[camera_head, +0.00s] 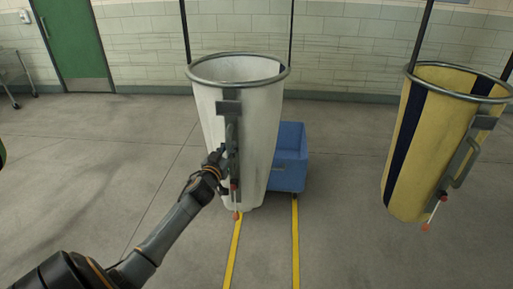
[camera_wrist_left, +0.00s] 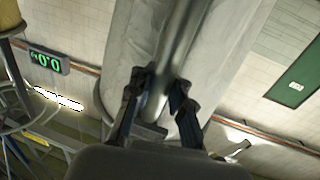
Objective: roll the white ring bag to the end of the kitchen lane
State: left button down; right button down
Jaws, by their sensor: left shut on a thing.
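The white ring bag (camera_head: 262,125) hangs upright from a metal ring on dark bars in the head view, left of the middle. A grey upright handle (camera_head: 233,135) with a red-tipped lower end is on its near side. My left gripper (camera_head: 224,160) is shut on this handle, its arm reaching in from the lower left. In the left wrist view the gripper's fingers (camera_wrist_left: 160,95) sit on both sides of the metal bar (camera_wrist_left: 178,50), with the pale bag cloth (camera_wrist_left: 125,50) behind. My right gripper is not in view.
Two yellow floor lines (camera_head: 234,250) run from below the bag toward me. A blue bin (camera_head: 290,170) stands close behind the bag to the right. A yellow bag with dark stripes (camera_head: 408,180) hangs at right. A green door (camera_head: 75,40) is at back left.

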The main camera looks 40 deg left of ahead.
pick_arm(q)
jog(key=s+a, duration=0.6)
jog(key=a, duration=0.4)
jog(key=s+a, duration=0.7)
jog(key=a, duration=0.4)
jog(key=shift+s+a+f, duration=0.3)
jog(key=shift+f, duration=0.1)
jog(key=shift+s, duration=0.1)
jog(key=c, duration=1.4)
grip_release()
jog(key=shift+s+a, duration=0.1)
jog(key=shift+o, duration=0.9)
jog(key=shift+s, duration=0.1)
jog(key=shift+r, duration=0.25)
jog(key=shift+w+r, duration=0.1)
jog(key=shift+w, duration=0.15)
